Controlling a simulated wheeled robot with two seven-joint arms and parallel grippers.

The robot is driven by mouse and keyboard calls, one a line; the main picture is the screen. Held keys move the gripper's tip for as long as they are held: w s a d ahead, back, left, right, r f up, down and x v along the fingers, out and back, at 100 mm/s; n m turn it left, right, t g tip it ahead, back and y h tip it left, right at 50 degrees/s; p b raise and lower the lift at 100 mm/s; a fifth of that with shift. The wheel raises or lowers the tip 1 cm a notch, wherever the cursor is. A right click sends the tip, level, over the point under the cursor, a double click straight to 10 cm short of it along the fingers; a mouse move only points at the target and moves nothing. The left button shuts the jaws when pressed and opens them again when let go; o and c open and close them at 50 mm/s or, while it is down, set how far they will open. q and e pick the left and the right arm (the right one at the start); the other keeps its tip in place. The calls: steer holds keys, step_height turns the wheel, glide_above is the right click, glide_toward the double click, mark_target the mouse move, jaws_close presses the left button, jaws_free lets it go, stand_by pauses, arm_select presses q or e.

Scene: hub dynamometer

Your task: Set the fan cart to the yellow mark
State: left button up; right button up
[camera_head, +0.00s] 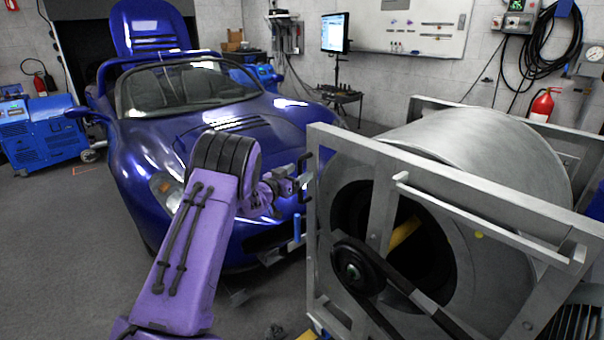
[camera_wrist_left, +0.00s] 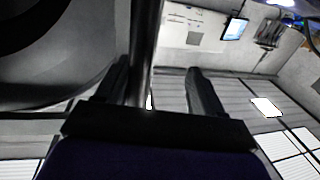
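The fan cart (camera_head: 345,140) is the grey metal frame around a large silver drum on the right of the head view, close to me. My left gripper (camera_head: 304,183) is at the frame's left side, by a dark upright handle. In the left wrist view my gripper (camera_wrist_left: 160,90) has its fingers apart, with a metal bar (camera_wrist_left: 145,45) between them. The bar is nearer the left finger, with a gap to the right finger. A yellow patch (camera_head: 308,335) shows at the bottom edge beside the cart; I cannot tell if it is the mark. My right gripper is not in view.
A blue sports car (camera_head: 200,110) stands just left of the cart with its front towards me. A blue machine (camera_head: 40,130) stands at the far left. A monitor stand (camera_head: 337,60) is at the back. Grey floor is clear at the lower left.

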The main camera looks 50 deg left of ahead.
arm_select(q)
steer(key=shift+s+a+f, duration=0.4)
steer(key=shift+a+f, duration=0.15)
steer(key=shift+a, duration=0.2)
steer(key=shift+c, duration=0.2)
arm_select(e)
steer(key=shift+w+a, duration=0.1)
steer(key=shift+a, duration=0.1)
arm_select(q)
steer(key=shift+a+f, duration=0.1)
steer(key=shift+a, duration=0.05)
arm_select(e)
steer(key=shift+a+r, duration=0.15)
arm_select(q)
steer(key=s+d, duration=0.1)
steer(key=s, duration=0.9)
steer(key=shift+s+d+b, duration=0.2)
steer(key=shift+d+b, duration=0.05)
steer(key=shift+b, duration=0.05)
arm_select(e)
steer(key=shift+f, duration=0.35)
